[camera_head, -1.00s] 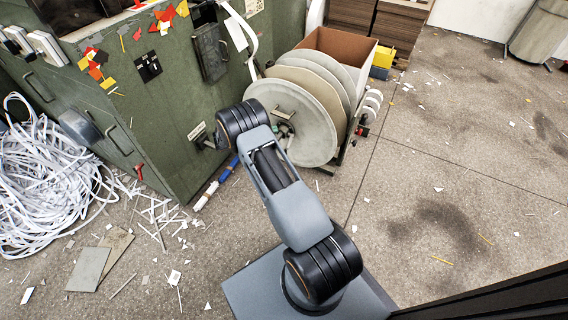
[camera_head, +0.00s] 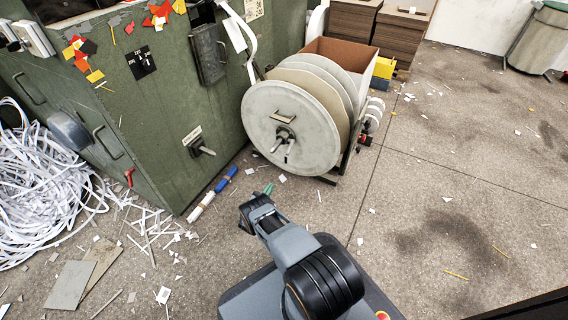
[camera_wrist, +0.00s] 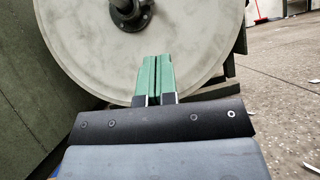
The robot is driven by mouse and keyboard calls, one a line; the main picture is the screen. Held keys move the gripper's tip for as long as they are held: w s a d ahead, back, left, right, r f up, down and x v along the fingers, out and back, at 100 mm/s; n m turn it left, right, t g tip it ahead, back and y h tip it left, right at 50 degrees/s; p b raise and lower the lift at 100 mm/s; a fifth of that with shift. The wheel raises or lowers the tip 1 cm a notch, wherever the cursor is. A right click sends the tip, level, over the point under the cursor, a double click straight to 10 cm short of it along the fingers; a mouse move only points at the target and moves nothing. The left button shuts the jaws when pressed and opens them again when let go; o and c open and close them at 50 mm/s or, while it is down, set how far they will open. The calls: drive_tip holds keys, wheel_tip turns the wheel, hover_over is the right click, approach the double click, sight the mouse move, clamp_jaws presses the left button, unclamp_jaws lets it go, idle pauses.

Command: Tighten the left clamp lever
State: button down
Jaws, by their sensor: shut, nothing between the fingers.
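A large pale reel disc (camera_head: 270,122) stands upright in front of more discs. At its centre is a dark hub (camera_head: 284,137) with light lever-like bars. A black lever (camera_head: 203,148) sticks out of the green cabinet's side, under a small label plate. I cannot tell which of these is the left clamp lever. My gripper (camera_head: 268,188) is low in front of the reel, apart from both levers. In the wrist view its green fingers (camera_wrist: 157,77) are together and empty, with the reel disc behind them and the hub (camera_wrist: 131,10) partly cut off at the top.
The green cabinet (camera_head: 200,110) fills the left. A red handle (camera_head: 129,176) is on its lower front. White strip tangles (camera_head: 40,190) and flat board pieces (camera_head: 68,285) lie on the floor at left. White and blue rolls lie near the cabinet's foot. Floor at right is mostly clear.

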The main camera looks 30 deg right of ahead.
drive_tip(key=s+a+r+x, duration=0.1)
drive_tip(key=r+x, duration=0.1)
drive_tip(key=x, duration=1)
drive_tip(key=shift+w+d+r, duration=0.2)
drive_tip(key=shift+r, duration=0.25)
drive_tip(key=shift+r, duration=0.1)
